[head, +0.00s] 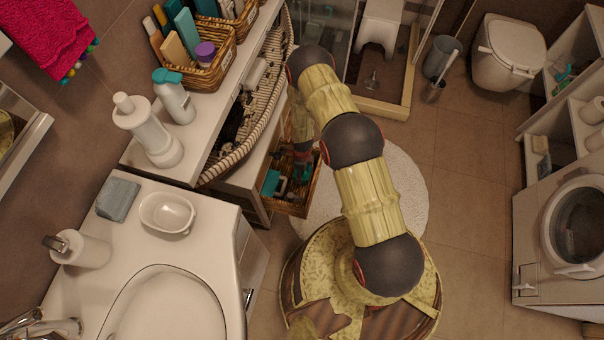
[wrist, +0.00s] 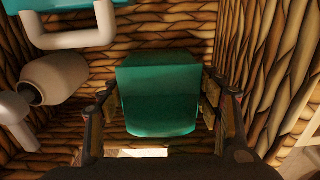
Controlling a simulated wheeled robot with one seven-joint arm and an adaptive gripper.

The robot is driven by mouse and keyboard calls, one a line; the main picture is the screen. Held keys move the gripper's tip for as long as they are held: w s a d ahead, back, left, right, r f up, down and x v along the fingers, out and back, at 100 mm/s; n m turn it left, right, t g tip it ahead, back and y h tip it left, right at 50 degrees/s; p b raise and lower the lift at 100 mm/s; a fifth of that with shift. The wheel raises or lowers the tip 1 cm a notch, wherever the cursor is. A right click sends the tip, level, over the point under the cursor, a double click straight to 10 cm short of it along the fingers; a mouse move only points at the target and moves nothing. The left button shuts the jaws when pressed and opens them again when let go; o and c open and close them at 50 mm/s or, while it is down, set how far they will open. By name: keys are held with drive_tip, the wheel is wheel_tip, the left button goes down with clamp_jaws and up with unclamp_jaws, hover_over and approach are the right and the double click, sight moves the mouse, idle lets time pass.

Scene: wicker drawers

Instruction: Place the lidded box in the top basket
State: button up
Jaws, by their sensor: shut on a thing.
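A teal box (wrist: 160,95) with a rounded front edge sits between the fingers of my gripper (wrist: 160,108) in the wrist view. The fingers are shut on its left and right sides. Woven walls of a wicker basket (wrist: 262,70) surround it. In the head view this basket (head: 291,209) is pulled out below the counter, and my gripper (head: 301,152) reaches down into it. My arm hides part of the basket. Whether the box touches the basket floor cannot be told.
The head view shows a striped basket (head: 272,90) above, bottles on the counter (head: 148,132), and a round rug (head: 404,185) beside the open basket.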

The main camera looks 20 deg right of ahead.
drive_tip(key=shift+w+f, duration=0.1)
drive_tip(key=shift+f, duration=0.3)
drive_tip(key=shift+f, duration=0.15)
drive_tip(key=o, duration=1.3)
wheel_tip(320, 180, up, 12)
drive_tip(key=p, duration=0.5)
